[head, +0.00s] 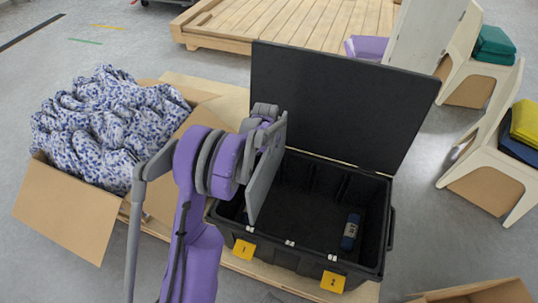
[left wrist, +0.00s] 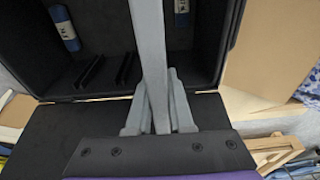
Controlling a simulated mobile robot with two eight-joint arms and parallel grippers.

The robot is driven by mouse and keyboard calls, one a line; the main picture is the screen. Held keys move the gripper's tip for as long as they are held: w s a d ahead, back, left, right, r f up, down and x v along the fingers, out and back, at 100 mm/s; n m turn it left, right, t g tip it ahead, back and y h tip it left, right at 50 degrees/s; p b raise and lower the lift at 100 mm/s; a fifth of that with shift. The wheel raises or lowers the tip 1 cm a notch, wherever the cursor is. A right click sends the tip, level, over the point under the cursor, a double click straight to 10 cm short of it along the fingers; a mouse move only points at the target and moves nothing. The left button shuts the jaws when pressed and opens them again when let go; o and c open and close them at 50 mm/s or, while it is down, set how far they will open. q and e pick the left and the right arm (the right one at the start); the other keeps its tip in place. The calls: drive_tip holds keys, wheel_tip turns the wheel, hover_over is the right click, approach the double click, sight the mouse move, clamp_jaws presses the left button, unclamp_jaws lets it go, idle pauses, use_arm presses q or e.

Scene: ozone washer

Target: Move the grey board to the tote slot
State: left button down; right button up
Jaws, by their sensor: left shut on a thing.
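The grey board (head: 264,182) is a thin flat panel held upright, nearly edge-on, at the left side of the black tote (head: 300,262). My left gripper (head: 272,127) is shut on its upper part; in the left wrist view the fingers (left wrist: 160,102) close on the board (left wrist: 149,40) from both sides. The board's lower end overlaps the tote's opening; I cannot tell how deep it sits. Dark slot dividers (left wrist: 108,70) show on the tote's inner wall, beside the board in the wrist view. My right gripper is not in view.
The tote's lid (head: 340,100) stands open behind. A blue roll (head: 350,232) lies inside at the right. Yellow tags marked 1 (head: 244,249) and 2 (head: 332,281) mark the front. A cardboard box (head: 70,212) of patterned cloth (head: 105,130) stands left. Chairs (head: 485,170) stand right.

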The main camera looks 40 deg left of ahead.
use_arm(q)
drive_tip(key=shift+r, duration=0.3)
drive_tip(key=w+d, duration=0.2)
drive_tip(key=d, duration=0.6)
drive_tip(key=w+d, duration=0.3)
drive_tip(key=d, duration=0.4)
drive_tip(key=shift+d+b, duration=0.4)
drive_tip(key=shift+b, duration=0.05)
idle(0.4)
idle(0.9)
drive_tip(key=shift+f+b, duration=1.65)
drive_tip(key=shift+f, duration=0.7)
drive_tip(key=shift+f+b, duration=1.1)
drive_tip(key=shift+f, duration=0.4)
